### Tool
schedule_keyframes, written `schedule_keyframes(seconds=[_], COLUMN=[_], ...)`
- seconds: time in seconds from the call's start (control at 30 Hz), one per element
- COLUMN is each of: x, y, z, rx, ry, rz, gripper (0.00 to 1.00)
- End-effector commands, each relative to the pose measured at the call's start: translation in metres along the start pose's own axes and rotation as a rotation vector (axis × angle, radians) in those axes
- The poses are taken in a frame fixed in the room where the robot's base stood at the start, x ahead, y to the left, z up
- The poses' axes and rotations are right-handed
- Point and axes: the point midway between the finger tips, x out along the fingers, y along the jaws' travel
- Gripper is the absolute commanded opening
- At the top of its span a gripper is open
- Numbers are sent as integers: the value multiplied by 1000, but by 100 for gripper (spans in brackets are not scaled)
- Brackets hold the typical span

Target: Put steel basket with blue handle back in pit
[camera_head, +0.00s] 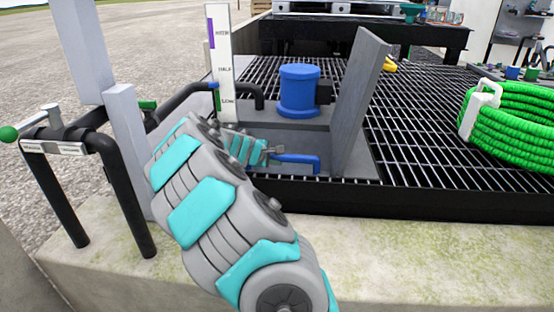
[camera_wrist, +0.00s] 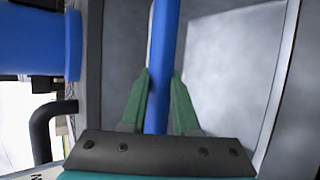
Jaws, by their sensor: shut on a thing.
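The blue handle (camera_head: 298,160) of the steel basket shows at the pit opening in the head view. In the wrist view the blue handle bar (camera_wrist: 161,50) runs between the two green fingers of my gripper (camera_wrist: 159,92). My gripper (camera_head: 270,153) is shut on this bar, reaching in from the left. I cannot make out the steel basket body in either view. The pit (camera_head: 340,168) is a grey recess at the front of the grating, with its inside mostly hidden. A grey hatch plate (camera_head: 362,95) stands tilted upright at its right side.
A blue motor (camera_head: 299,90) stands on a grey block right behind the pit. A white level board (camera_head: 220,60) and black pipes (camera_head: 185,100) stand to the left. A green coiled hose (camera_head: 515,125) lies on the black grating (camera_head: 420,130) at right.

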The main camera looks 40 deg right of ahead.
Motion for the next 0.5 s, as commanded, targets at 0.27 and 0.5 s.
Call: schedule_keyframes(seconds=[0.27,0.5], x=[0,0], y=[0,1], z=[0,0], rx=[0,0], ry=[0,0], rz=[0,0], gripper=[48,59])
